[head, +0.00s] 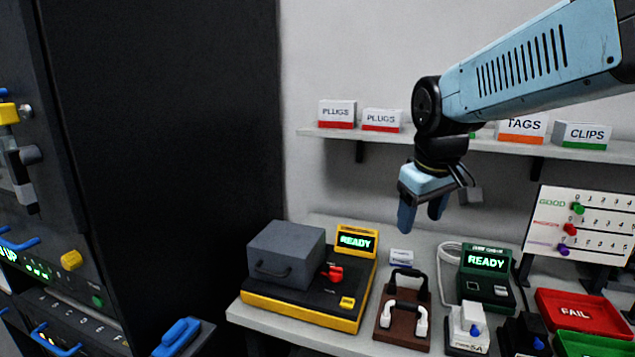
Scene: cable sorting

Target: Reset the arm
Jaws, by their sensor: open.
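My gripper (422,214) hangs at the end of my blue arm, pointing down, in the middle right of the head view. Its two blue fingers are apart with nothing between them. It is in the air above the workbench (300,333), over the area of the brown stand (405,328) with a black handle and a white handle. It appears clear of everything on the bench. My arm comes in from the upper right.
A yellow and black tester (315,308) with a grey box stands below left of my gripper. A dark green READY unit (486,278) and red FAIL tray (583,315) are to the right. A shelf (310,131) with labelled boxes is behind. A tall black cabinet (165,120) fills the left.

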